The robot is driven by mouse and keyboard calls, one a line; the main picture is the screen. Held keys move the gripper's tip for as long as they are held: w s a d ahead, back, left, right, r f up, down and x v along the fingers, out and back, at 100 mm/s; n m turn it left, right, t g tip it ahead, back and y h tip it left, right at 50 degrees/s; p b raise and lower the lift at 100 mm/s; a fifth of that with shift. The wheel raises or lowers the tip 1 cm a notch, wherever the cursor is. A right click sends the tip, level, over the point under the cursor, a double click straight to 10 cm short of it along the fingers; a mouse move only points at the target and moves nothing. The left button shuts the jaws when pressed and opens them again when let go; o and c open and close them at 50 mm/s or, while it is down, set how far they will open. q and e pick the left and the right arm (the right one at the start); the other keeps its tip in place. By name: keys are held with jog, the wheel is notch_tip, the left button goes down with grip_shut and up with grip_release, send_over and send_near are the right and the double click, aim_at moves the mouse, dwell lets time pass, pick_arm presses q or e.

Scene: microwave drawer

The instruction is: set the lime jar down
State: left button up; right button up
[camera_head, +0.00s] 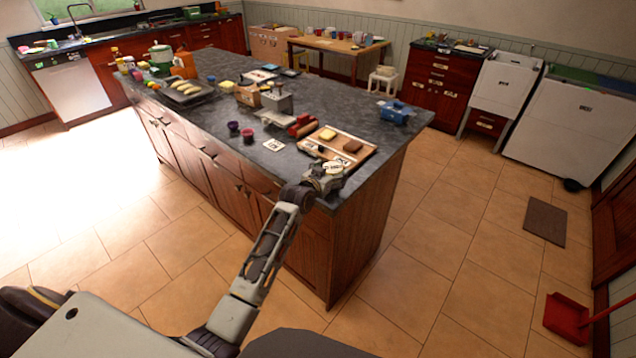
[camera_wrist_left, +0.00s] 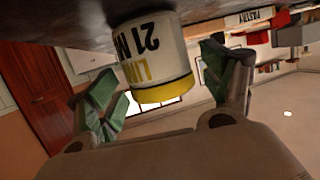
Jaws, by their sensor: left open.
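The lime jar is white with dark lettering and a yellow band at its lid end. In the left wrist view the lime jar (camera_wrist_left: 152,58) shows between my fingers, its far end against the dark counter surface. My left gripper (camera_wrist_left: 165,95) is open, with a green-padded finger on each side of the jar and visible gaps to both. In the head view my left gripper (camera_head: 325,180) is at the near corner of the island counter (camera_head: 345,102). The jar is partly hidden there by the gripper. My right gripper is not in view.
A wooden board (camera_head: 352,158) with a yellow block and a brown block lies just behind the gripper. A red-handled item (camera_head: 303,126), two small dark cups and a blue object (camera_head: 395,113) are also on the counter. The island's near edge is close to the gripper.

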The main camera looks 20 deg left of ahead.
pick_arm(q)
jog(key=v, duration=1)
jog(key=shift+s, duration=0.25)
dwell(0.8)
